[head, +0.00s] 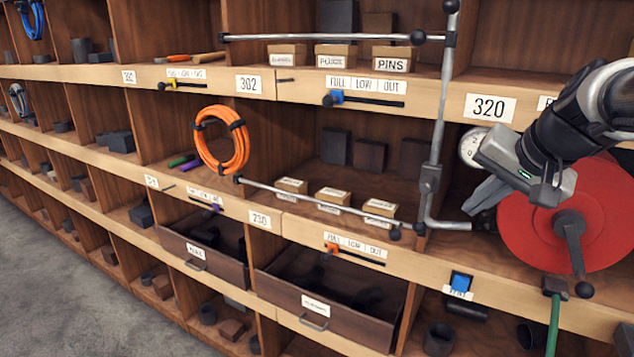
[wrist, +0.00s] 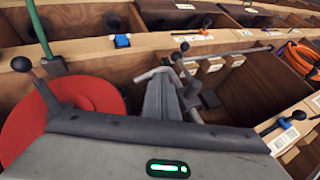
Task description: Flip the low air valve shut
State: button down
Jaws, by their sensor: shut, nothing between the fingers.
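My gripper (head: 470,208) is shut and empty, its fingertips just above the bent lower end of a grey pipe (head: 436,130). Whether they touch it I cannot tell. In the wrist view the shut fingers (wrist: 163,92) point toward that pipe end (wrist: 150,74). No part is readably marked as the low air valve. A lower grey rod (head: 320,206) with dark ball ends runs left from near the pipe's foot, and a similar upper rod (head: 320,37) runs higher up. A round white gauge (head: 470,146) is partly hidden by my gripper.
A red disc (head: 580,235) with a dark crank stands right of my gripper. A blue block (head: 461,281) sits on the lower shelf edge. An orange coil (head: 221,140) and labelled slider strips line the shelves. The grey floor (head: 60,290) is clear.

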aim_at(424, 204)
jog(key=w+a+f, duration=0.3)
jog(key=w+f, duration=0.3)
jog(key=w, duration=0.1)
jog(key=shift+w+a, duration=0.15)
dwell(0.3)
